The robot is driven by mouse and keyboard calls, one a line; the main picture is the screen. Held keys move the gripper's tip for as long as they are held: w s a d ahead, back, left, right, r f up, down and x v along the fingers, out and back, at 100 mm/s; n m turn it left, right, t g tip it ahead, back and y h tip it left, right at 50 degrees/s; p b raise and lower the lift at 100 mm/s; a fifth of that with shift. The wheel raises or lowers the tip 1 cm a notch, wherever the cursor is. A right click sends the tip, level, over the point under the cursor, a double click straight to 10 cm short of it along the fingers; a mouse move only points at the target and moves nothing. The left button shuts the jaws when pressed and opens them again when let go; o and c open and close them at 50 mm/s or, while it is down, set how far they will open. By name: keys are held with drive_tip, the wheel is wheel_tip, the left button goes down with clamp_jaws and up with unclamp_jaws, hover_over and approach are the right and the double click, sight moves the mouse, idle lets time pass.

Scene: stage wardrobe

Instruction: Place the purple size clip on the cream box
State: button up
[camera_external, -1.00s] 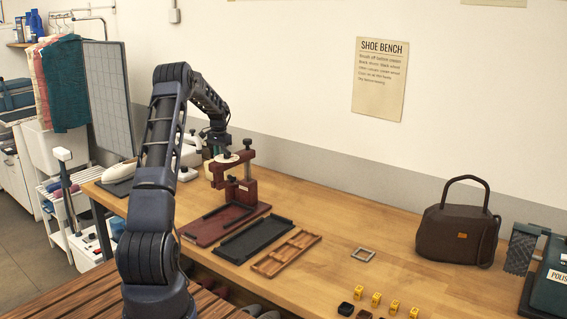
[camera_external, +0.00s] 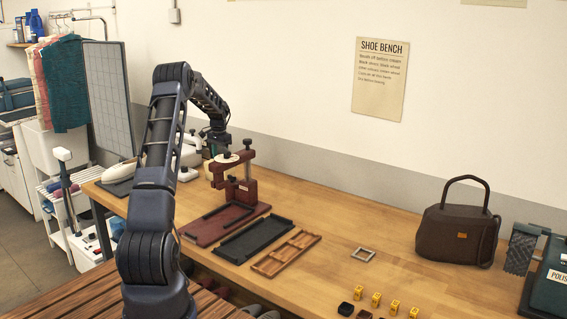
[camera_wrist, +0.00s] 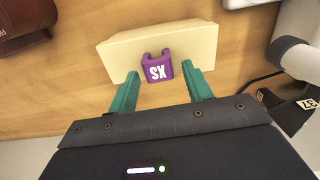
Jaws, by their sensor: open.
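The purple size clip (camera_wrist: 158,66), marked XS, stands at the near edge of the cream box (camera_wrist: 118,53) in the wrist view. It overlaps that edge and looks upright; I cannot tell how firmly it sits. My gripper (camera_wrist: 165,78) is open, with one teal finger on each side of the clip and a gap to it on both sides. The fingertips are close to the box's near edge.
The dark red press (camera_external: 247,188) stands close to my arm. A black tray (camera_external: 254,240) and a wooden tray (camera_external: 286,253) lie in front. A white stand part (camera_wrist: 305,45) and a black tag marked 37 (camera_wrist: 292,103) are at right in the wrist view.

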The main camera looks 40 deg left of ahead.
wheel_tip(320, 180, up, 12)
drive_tip(key=f, duration=0.1)
drive_tip(key=s+d+r+t, duration=0.1)
drive_tip(key=s+d+r, duration=0.3)
drive_tip(key=d+r, duration=0.3)
drive_tip(key=s+d+r+y, duration=0.1)
drive_tip(key=s+d+r, duration=0.3)
drive_tip(key=d, duration=0.6)
drive_tip(key=s+d+r+t, duration=0.1)
drive_tip(key=s+d+r, duration=0.2)
drive_tip(key=d+r, duration=0.45)
drive_tip(key=s+d+r, duration=0.2)
drive_tip(key=s+d, duration=1.1)
drive_tip(key=s, duration=0.1)
drive_tip(key=s+d+f+t, duration=0.1)
drive_tip(key=s+d+f, duration=0.1)
drive_tip(key=s, duration=0.5)
drive_tip(key=s+d+f, duration=0.3)
drive_tip(key=s+d, duration=0.2)
drive_tip(key=s, duration=0.3)
drive_tip(key=s+d+f+t+h, duration=0.1)
drive_tip(key=s+d+f, duration=0.1)
drive_tip(key=s, duration=0.6)
drive_tip(key=shift+d+f+t, duration=0.2)
drive_tip(key=shift+d+t, duration=0.1)
drive_tip(key=shift+d, duration=0.45)
drive_tip(key=shift+s, duration=0.1)
